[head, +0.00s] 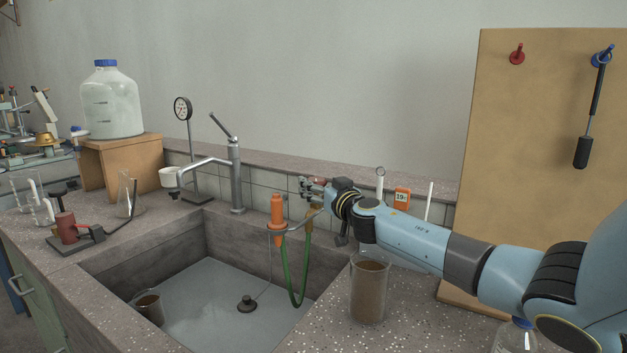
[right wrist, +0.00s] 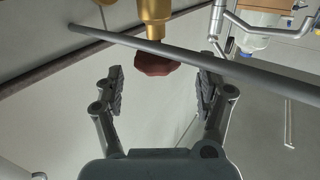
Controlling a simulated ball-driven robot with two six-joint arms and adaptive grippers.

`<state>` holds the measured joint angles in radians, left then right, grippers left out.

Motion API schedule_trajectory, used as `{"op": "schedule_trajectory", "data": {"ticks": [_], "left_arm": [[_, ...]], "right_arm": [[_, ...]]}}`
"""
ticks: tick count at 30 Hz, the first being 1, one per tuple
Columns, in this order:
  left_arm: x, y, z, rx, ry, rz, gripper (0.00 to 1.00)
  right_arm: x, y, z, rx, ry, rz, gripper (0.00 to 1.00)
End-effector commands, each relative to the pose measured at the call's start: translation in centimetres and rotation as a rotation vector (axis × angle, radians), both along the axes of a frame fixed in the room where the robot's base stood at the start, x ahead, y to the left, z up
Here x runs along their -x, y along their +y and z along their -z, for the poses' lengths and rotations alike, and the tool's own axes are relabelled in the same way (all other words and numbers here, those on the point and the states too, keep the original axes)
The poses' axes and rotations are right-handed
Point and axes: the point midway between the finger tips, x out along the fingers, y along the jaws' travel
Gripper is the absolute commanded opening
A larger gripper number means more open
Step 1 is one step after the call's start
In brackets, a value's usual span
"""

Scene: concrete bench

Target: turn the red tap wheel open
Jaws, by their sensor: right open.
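The red tap wheel (right wrist: 157,62) sits on the end of a brass tap body (right wrist: 154,12) in the right wrist view. My right gripper (right wrist: 160,88) is open, with the wheel near the gap between its fingertips and its fingers apart from it. A grey bar (right wrist: 190,57) crosses the picture in front of the wheel's brass stem. In the head view my right gripper (head: 308,186) is at the tap behind the sink's right side. The wheel is mostly hidden there by the gripper. My left gripper is not in view.
The sink (head: 215,290) holds a beaker (head: 149,308). A brown-filled beaker (head: 369,290) stands below my right arm. A metal faucet (head: 236,180) rises behind the sink.

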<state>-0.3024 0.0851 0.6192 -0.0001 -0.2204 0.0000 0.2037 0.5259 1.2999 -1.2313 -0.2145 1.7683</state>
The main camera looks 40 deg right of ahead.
Motion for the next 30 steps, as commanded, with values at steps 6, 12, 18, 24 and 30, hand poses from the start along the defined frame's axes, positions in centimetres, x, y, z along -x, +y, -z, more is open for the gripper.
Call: {"op": "schedule_trajectory", "data": {"ticks": [6,12,18,24,30], "left_arm": [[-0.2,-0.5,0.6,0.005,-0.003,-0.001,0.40],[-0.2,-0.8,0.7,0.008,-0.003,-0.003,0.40],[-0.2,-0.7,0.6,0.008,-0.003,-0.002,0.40],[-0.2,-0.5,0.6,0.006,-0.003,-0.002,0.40],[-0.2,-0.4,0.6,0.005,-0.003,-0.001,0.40]], "right_arm": [[-2.6,-0.9,0.0,0.000,0.001,0.001,0.73],[-3.2,-1.0,-0.2,0.001,0.000,0.000,0.73],[-3.2,-1.0,-0.2,0.001,0.000,0.000,0.69],[-3.2,-1.0,-0.2,0.001,0.000,-0.001,0.43],[-3.2,-0.9,-0.2,0.000,0.000,-0.002,0.17]]}}
